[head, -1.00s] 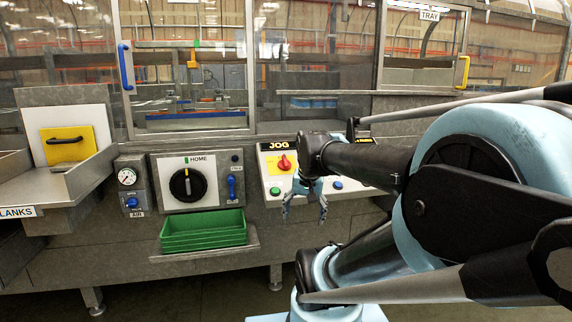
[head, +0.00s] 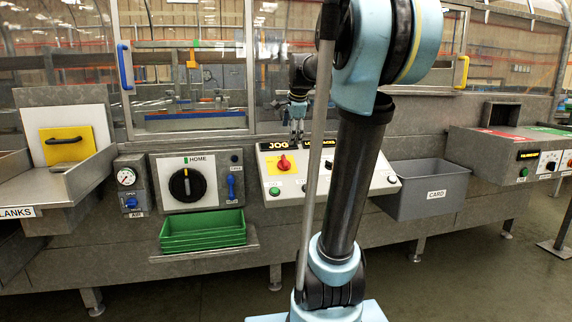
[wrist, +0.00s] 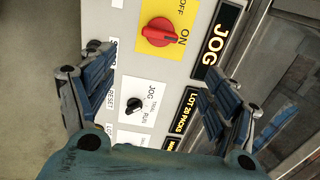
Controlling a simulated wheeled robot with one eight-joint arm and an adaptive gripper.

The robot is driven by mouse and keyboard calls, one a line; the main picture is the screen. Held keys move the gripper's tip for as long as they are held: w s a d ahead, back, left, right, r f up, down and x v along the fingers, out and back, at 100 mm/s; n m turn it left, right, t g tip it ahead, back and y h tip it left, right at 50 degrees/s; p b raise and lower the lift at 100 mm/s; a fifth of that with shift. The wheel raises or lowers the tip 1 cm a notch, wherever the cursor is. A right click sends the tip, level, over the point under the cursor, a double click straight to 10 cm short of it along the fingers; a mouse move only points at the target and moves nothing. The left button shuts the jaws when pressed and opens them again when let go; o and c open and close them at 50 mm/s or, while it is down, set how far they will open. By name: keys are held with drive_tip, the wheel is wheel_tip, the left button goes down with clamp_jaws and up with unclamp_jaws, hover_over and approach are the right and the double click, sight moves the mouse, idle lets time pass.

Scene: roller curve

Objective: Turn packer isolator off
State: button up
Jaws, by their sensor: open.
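The isolator is a red rotary knob on a yellow plate, seen on the sloped panel in the head view (head: 284,163) and at the top of the wrist view (wrist: 158,36). The plate reads OFF and ON, and the knob's ridge lies toward ON. My gripper (head: 297,134) is above the panel's back edge, near the JOG sign and apart from the knob. In the wrist view my gripper (wrist: 157,88) has its fingers spread and empty, with the red knob beyond the space between them.
A small black JOG/RUN selector (wrist: 134,105) sits beside the isolator. A green button (head: 275,191) is on the same panel. A black HOME dial (head: 187,185) and green tray (head: 203,231) stand left. A grey CARD bin (head: 428,190) stands right. Glass guards rise behind.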

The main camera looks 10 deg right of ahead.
sight(286, 161)
drive_tip(key=x, duration=1.7)
drive_tip(key=shift+s, duration=0.1)
drive_tip(key=shift+c, duration=0.6)
drive_tip(key=c, duration=0.9)
